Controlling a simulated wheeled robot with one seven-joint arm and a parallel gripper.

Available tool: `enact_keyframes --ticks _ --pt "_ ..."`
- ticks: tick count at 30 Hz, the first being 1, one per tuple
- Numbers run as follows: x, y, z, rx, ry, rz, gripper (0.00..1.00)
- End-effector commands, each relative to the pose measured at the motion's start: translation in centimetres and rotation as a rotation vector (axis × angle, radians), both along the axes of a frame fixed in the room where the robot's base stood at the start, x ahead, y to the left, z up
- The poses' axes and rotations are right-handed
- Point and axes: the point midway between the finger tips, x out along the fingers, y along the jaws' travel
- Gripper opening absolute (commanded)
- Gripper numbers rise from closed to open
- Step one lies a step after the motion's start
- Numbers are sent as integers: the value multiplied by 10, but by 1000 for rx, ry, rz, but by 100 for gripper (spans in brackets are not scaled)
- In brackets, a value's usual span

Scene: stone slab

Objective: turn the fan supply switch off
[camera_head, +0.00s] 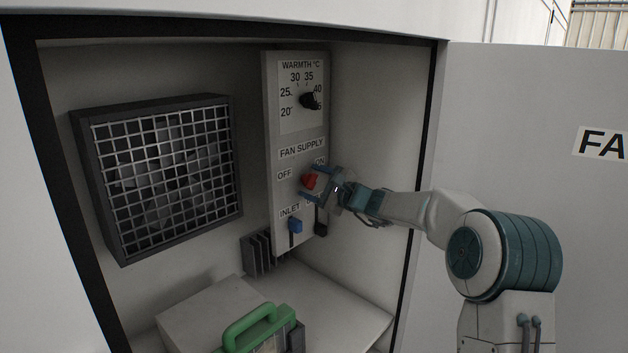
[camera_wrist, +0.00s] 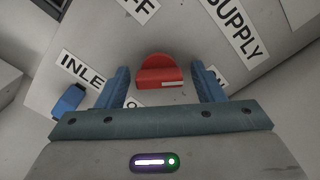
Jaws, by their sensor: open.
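The fan supply switch is a red knob (camera_head: 309,181) on the grey panel (camera_head: 284,222), between the OFF and ON labels under the FAN SUPPLY sign. In the wrist view the red knob (camera_wrist: 158,70) sits between my two blue fingers, with a gap on each side. A white mark on it points right, toward the partly covered ON label. My gripper (camera_head: 314,183) is open around the knob; it also shows in the wrist view (camera_wrist: 165,80). I cannot tell whether a finger touches the knob.
A black warmth dial (camera_head: 310,101) is above. A blue inlet lever (camera_head: 295,225) and a black lever (camera_head: 321,228) are just below. A fan grille (camera_head: 165,165) is left. A green-handled object (camera_head: 262,325) stands below. The open door (camera_head: 520,150) is on the right.

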Motion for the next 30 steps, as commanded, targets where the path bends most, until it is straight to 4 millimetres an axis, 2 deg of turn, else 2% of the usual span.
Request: enact_keyframes --ticks 9,14,23,30 --pt "1 2 0 -1 0 1 62" --pt "1 2 0 -1 0 1 17" --pt "1 2 -2 -11 -13 1 17" --pt "1 2 -6 -67 -87 1 17"
